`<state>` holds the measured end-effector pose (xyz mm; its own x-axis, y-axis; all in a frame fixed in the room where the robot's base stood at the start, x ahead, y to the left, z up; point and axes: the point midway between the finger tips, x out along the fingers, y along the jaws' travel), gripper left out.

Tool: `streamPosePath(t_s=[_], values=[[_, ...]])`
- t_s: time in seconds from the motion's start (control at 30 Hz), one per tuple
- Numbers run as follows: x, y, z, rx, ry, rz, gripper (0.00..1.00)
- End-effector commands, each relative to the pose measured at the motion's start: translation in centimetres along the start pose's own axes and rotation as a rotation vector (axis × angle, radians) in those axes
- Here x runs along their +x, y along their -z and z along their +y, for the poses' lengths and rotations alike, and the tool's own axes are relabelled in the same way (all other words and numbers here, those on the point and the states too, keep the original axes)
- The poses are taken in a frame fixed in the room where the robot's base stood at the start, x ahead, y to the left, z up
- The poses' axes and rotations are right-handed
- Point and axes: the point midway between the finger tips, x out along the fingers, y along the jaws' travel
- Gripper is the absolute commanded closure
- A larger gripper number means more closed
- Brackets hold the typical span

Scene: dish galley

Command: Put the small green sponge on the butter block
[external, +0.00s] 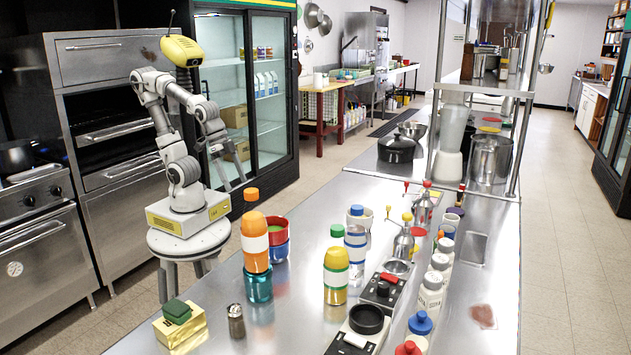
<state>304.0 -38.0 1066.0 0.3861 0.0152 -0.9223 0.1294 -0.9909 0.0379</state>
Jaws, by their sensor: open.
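The small green sponge (177,311) rests on top of the butter block (189,334), a gold-wrapped block at the near left corner of the steel counter. The sponge sits toward the block's back left. My gripper (235,182) is open and empty. It hangs fingers-down behind the counter's left edge, well above and apart from the sponge and the butter block.
A small metal shaker (235,321) stands right of the butter block. An orange-capped bottle (254,241) stands farther back, near red and blue bowls (278,240). Several bottles and a black scale (366,320) crowd the counter's right side. The front left counter is fairly clear.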

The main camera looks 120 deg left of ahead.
Motion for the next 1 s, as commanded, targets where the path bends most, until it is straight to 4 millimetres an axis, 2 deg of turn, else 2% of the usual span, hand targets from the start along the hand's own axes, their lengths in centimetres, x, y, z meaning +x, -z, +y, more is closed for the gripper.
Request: streamPosePath(t_s=[0.1,0.2,0.4,0.77,0.87,1.0], values=[[-2.2,-1.6,-2.1,0.056,-0.003,0.049,0.0],[-3.2,-2.8,-3.4,0.093,-0.01,0.073,0.0],[-4.0,-4.0,-4.4,0.131,-0.022,0.093,0.0],[-4.2,-3.9,-4.5,0.135,-0.022,0.094,0.0],[-5.1,-3.5,-4.4,0.134,-0.022,0.094,0.0],[-7.4,-2.6,-4.3,0.134,-0.022,0.094,0.0]])
